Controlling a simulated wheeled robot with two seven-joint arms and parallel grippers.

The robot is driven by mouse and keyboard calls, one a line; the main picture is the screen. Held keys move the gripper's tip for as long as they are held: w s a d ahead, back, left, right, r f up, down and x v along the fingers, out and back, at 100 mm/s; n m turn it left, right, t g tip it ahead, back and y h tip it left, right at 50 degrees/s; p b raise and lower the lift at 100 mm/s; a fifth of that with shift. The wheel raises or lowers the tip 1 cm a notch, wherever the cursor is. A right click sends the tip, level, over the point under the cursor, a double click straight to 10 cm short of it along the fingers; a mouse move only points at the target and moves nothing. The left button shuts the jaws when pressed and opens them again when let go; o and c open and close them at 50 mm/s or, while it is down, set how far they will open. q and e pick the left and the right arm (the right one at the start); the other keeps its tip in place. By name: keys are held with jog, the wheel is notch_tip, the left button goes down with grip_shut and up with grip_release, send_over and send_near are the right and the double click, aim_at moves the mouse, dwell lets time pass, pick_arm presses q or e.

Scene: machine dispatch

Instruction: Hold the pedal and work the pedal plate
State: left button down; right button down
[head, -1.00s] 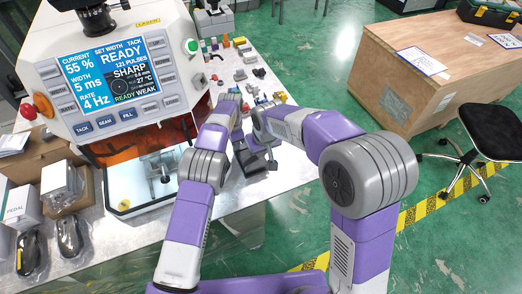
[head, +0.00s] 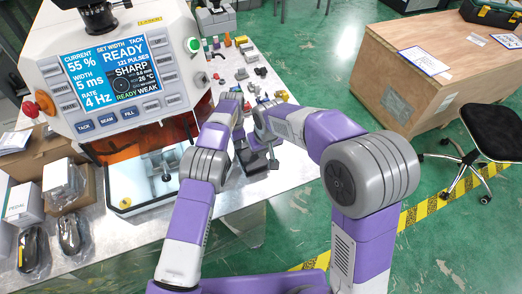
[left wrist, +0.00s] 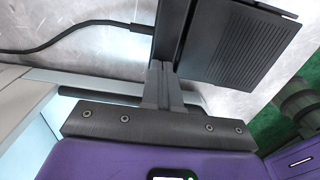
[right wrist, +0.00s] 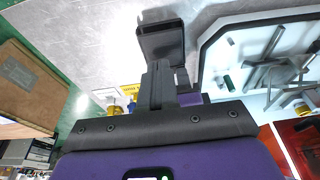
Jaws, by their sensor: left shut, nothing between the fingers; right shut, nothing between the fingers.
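The dark pedal (head: 252,160) sits on the metal bench between my two wrists in the head view, partly hidden by them. In the left wrist view its black ribbed pedal plate (left wrist: 240,45) is large at upper right, with a black cable running left. My left gripper (left wrist: 160,68) is shut and empty, its tips at the pedal's dark edge; contact is unclear. My right gripper (right wrist: 160,72) is shut and empty. Its tips are just below a dark pad-like part (right wrist: 162,40), perhaps of the pedal; whether they touch it is unclear.
A machine with a lit screen (head: 118,80) reading READY stands to the left. Small coloured parts (head: 235,70) lie behind my wrists. Boxes (head: 62,180) and bagged items (head: 68,235) are at left. A wooden crate (head: 435,85) and a stool (head: 495,130) stand off the bench.

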dwell(0.3)
jog(key=w+r, duration=0.2)
jog(key=shift+w+a, duration=0.35)
jog(key=shift+a, duration=0.05)
send_near(256, 162)
jog(key=x, duration=0.5)
jog(key=shift+f, duration=0.55)
